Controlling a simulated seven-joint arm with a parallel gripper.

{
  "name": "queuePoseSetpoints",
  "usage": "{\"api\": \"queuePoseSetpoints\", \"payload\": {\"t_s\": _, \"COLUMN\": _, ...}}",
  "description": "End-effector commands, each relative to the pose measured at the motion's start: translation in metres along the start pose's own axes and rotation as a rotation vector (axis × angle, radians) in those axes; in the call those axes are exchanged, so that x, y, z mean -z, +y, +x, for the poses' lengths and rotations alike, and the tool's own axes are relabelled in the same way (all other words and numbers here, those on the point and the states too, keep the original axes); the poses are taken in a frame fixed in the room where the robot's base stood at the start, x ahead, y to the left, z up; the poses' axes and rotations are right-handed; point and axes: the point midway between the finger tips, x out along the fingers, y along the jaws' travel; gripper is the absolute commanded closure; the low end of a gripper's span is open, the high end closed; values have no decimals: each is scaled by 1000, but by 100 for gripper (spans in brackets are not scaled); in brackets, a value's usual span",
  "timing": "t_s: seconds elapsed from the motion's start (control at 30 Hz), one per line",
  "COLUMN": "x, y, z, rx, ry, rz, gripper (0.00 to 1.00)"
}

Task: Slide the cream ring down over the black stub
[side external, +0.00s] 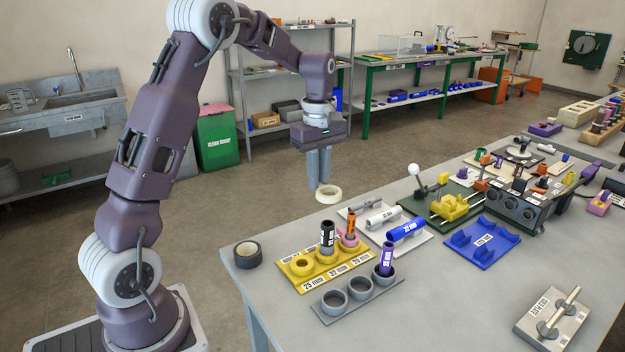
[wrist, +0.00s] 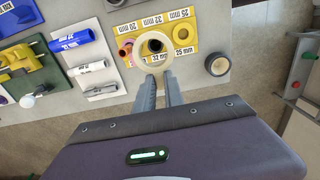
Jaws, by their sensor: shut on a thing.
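The cream ring (side external: 328,194) is held at the fingertips of my gripper (side external: 319,180), which is shut on it and points down. The black stub (side external: 327,238) stands upright with a white label in the middle seat of a yellow holder (side external: 303,283). In the side view the ring is above the stub, with a clear gap between them. In the wrist view the ring (wrist: 152,69) is just beyond the fingertips (wrist: 158,82), and the dark end of the stub (wrist: 155,45) shows through its opening. The exact sideways offset is hard to tell.
An orange stub (side external: 348,222) in a pink ring stands close right of the black stub. A grey holder (side external: 325,311) with a purple stub (side external: 387,258) is in front. A roll of black tape (side external: 248,255) lies left. A blue pipe (side external: 406,229) lies right.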

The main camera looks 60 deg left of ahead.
Motion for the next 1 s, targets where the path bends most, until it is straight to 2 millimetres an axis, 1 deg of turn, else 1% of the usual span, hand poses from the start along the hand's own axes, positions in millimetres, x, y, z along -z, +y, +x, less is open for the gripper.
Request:
{"api": "queuePoseSetpoints", "payload": {"t_s": 0.17, "x": 0, "y": 0, "z": 4, "rx": 2, "ry": -2, "rz": 0, "gripper": 100}}
{"api": "queuePoseSetpoints", "payload": {"t_s": 0.63, "x": 0, "y": 0, "z": 48, "rx": 2, "ry": -1, "rz": 1, "gripper": 100}}
{"api": "queuePoseSetpoints", "payload": {"t_s": 0.8, "x": 0, "y": 0, "z": 55, "rx": 0, "ry": 0, "rz": 1, "gripper": 100}}
{"api": "queuePoseSetpoints", "payload": {"t_s": 1.0, "x": 0, "y": 0, "z": 57, "rx": 0, "ry": 0, "rz": 1, "gripper": 100}}
